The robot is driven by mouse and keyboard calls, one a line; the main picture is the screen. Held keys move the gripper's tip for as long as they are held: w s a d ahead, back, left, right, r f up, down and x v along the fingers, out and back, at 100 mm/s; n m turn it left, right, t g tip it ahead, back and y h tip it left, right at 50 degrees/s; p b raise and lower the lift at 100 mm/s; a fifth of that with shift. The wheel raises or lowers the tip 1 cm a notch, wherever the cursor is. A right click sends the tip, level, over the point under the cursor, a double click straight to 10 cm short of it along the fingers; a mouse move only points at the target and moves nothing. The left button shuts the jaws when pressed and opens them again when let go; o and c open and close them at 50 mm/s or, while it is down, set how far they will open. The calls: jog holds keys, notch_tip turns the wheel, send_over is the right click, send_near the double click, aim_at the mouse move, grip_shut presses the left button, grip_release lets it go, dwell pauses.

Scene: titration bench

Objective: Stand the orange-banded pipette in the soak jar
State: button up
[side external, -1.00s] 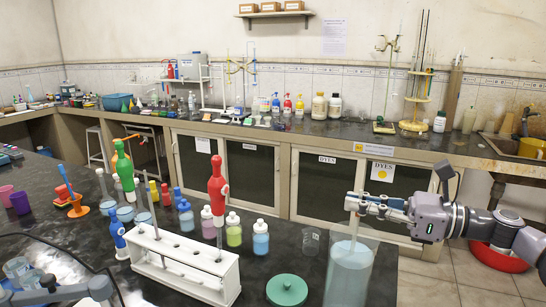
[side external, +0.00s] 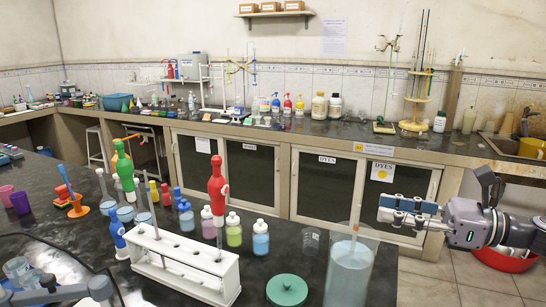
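The soak jar (side external: 348,278) is a tall clear cylinder with cloudy pale-blue liquid, at the front right of the dark bench. A thin pipette (side external: 356,228) with a small orange band stands in it, nearly upright, its upper part rising above the rim. Its lower end is hard to make out in the liquid. My gripper (side external: 388,209) is to the right of the pipette's top, above and beside the jar. Its fingers are apart with nothing between them, and it is clear of the pipette.
A green round lid (side external: 287,290) lies left of the jar. A white pipette rack (side external: 185,262) holds a pipette with a red bulb (side external: 217,178). Several capped bottles (side external: 261,238) and a small clear beaker (side external: 311,240) stand behind. The bench's right edge is close to the jar.

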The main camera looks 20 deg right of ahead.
jog(key=v, duration=0.6)
jog(key=shift+d+r, duration=0.1)
dwell(0.6)
jog(key=w+d+r+m+t+h, duration=0.5)
jog(key=d+r+m+t+h, duration=0.15)
jog(key=m, duration=0.65)
jog(key=w+d+f+m+h, duration=0.25)
jog(key=d+m+h, duration=0.55)
jog(key=m, duration=0.9)
jog(key=s+a+f+m+g+h, duration=0.1)
jog(key=s+f+m+g+h, duration=0.15)
jog(key=f+m+g, duration=0.65)
jog(key=s+a+f+m+g+y, duration=0.3)
jog(key=s+a+f+m, duration=0.3)
jog(key=f, duration=0.5)
jog(key=shift+s+a+y, duration=0.6)
jog(key=shift+s+a, duration=0.2)
jog(key=shift+s, duration=0.15)
